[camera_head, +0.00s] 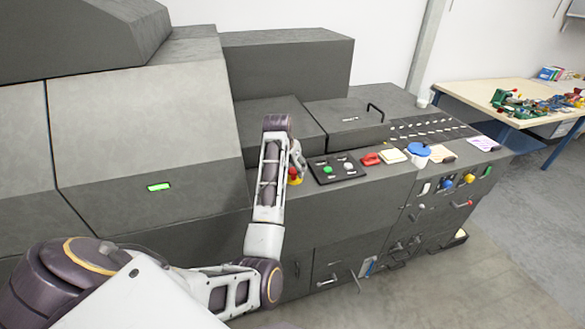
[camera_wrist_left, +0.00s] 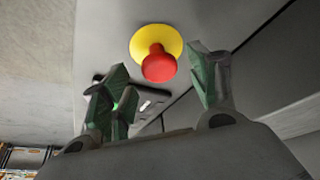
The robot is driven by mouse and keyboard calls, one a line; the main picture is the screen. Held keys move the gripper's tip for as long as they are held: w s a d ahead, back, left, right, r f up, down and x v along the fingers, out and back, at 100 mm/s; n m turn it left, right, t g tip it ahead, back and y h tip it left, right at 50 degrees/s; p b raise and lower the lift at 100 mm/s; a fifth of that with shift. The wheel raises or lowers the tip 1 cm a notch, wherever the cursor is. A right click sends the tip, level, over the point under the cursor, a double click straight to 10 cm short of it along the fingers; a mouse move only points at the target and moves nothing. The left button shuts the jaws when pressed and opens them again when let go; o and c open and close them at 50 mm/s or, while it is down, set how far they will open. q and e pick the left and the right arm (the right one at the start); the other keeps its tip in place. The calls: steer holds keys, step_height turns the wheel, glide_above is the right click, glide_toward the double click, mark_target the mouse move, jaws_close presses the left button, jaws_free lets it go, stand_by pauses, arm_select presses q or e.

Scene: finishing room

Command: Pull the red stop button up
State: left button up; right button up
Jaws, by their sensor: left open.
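The red stop button (camera_wrist_left: 159,66) shows in the left wrist view as a round red knob on a yellow disc (camera_wrist_left: 151,43). In the head view the red stop button (camera_head: 294,173) is partly hidden behind my left gripper and arm. My left gripper (camera_head: 298,160) is just above and beside the button. In the left wrist view my left gripper (camera_wrist_left: 160,90) has its green-padded fingers spread apart, with the button beyond and between them. The fingers do not appear to touch the button. My right gripper is not in view.
A black panel with a green button (camera_head: 328,169) lies right of the stop button. A red object (camera_head: 371,159), a blue-lidded container (camera_head: 418,149) and switches stand further right on the grey machine. A grey housing (camera_head: 150,120) rises at left. A wooden table (camera_head: 480,95) stands at back right.

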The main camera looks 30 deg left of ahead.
arm_select(q)
steer(key=v, duration=1)
steer(key=shift+r, duration=0.5)
steer(key=shift+a, duration=0.1)
steer(key=shift+s+r, duration=0.25)
steer(key=shift+f, duration=0.15)
stand_by(0.7)
